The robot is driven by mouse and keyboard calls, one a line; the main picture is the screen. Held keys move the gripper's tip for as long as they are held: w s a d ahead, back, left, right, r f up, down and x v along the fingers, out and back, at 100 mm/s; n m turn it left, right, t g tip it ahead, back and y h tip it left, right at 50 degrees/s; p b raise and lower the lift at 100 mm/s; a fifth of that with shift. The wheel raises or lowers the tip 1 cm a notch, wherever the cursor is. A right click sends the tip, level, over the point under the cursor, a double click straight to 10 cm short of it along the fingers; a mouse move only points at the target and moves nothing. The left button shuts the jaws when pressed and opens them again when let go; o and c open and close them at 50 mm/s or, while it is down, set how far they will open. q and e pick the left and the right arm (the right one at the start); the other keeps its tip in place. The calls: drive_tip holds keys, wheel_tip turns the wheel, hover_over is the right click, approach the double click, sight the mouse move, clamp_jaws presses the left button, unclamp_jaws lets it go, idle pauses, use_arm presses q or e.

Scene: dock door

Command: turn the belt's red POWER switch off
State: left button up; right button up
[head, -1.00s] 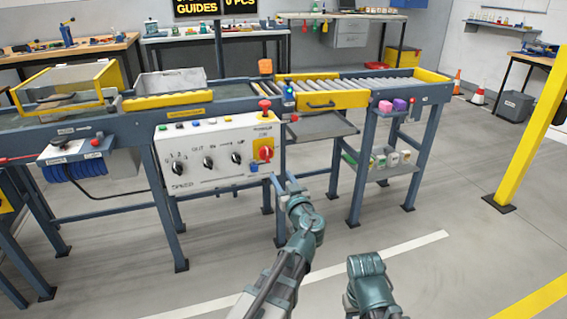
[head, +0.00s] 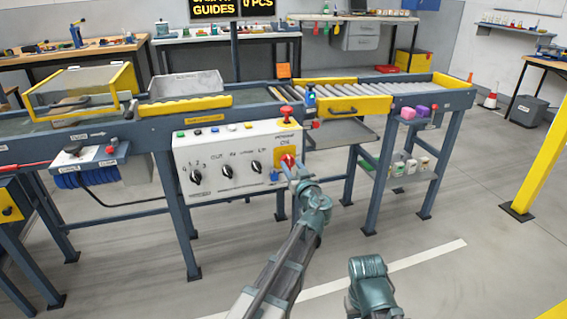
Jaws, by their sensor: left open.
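The white control panel (head: 225,180) hangs on the front of the conveyor belt frame. The red POWER switch (head: 288,160) sits on a yellow plate (head: 279,153) at the panel's right end. My left gripper (head: 288,167) is at the switch, its fingers overlapping the switch's lower part in the picture. The gripper is open; I cannot tell whether it touches the switch. The switch's lower part is hidden by the fingers. My right arm shows at the bottom, but its gripper is not clearly visible.
A red mushroom-shaped knob (head: 286,112) stands on top of the panel above the switch. Black knobs (head: 228,170) line the panel's face. A grey tray (head: 338,132) juts out to the right. A yellow post (head: 540,160) stands at the far right. The floor in front is clear.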

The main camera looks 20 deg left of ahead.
use_arm(q)
drive_tip(key=shift+w+a, duration=0.25)
drive_tip(key=shift+w, duration=0.1)
clamp_jaws()
